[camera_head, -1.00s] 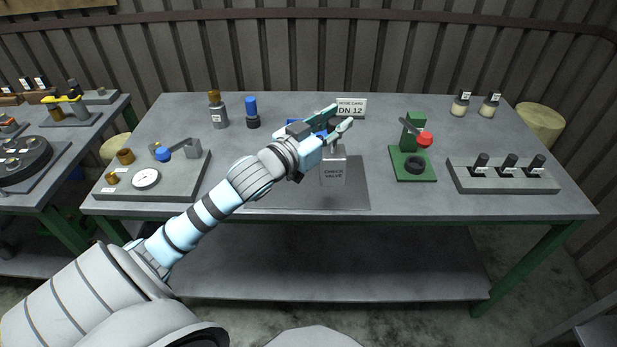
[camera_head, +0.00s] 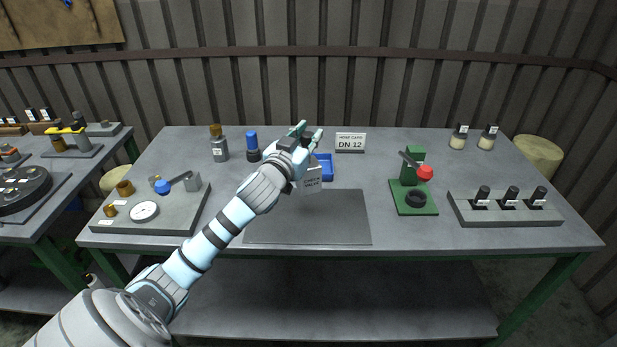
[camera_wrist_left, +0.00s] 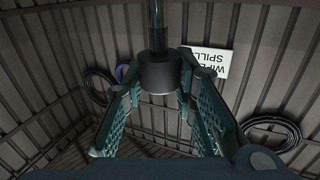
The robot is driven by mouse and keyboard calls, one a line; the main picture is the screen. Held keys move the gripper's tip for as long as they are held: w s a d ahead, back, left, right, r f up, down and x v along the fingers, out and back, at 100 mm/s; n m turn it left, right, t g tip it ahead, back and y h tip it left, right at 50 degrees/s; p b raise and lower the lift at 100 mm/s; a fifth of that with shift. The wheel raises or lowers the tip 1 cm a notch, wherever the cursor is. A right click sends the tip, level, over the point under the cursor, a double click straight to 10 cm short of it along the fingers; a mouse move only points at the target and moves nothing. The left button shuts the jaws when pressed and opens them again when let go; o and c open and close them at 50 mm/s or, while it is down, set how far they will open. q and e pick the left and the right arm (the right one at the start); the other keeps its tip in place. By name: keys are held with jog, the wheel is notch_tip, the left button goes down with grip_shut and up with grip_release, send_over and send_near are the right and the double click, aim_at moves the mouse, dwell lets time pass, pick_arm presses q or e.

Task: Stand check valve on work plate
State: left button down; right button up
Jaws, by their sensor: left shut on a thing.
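My left gripper (camera_head: 312,131) is raised above the middle of the table, fingers pointing up and away. In the left wrist view its two green fingers (camera_wrist_left: 160,95) are on either side of a dark cylinder with a thin rod, the check valve (camera_wrist_left: 160,74). The valve itself is mostly hidden by the gripper in the head view. The flat grey work plate (camera_head: 308,220) lies bare at the table's front middle. My right gripper is out of view.
The blue tray (camera_head: 326,170) lies behind the plate, partly hidden. A gauge board (camera_head: 180,215) is at left, a green press (camera_head: 414,200) and a block with black knobs (camera_head: 505,212) at right. Bottles and a DN 12 card (camera_head: 350,142) stand behind.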

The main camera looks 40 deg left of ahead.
pick_arm(q)
notch_tip(320, 180, down, 9)
jog(key=shift+f+b, duration=0.1)
jog(key=shift+b, duration=0.95)
jog(key=c, duration=1.3)
grip_release()
jog(key=shift+s+d, duration=0.1)
jog(key=shift+s, duration=0.05)
jog(key=v, duration=1.1)
jog(key=shift+s+d, duration=0.1)
jog(key=shift+s, duration=0.3)
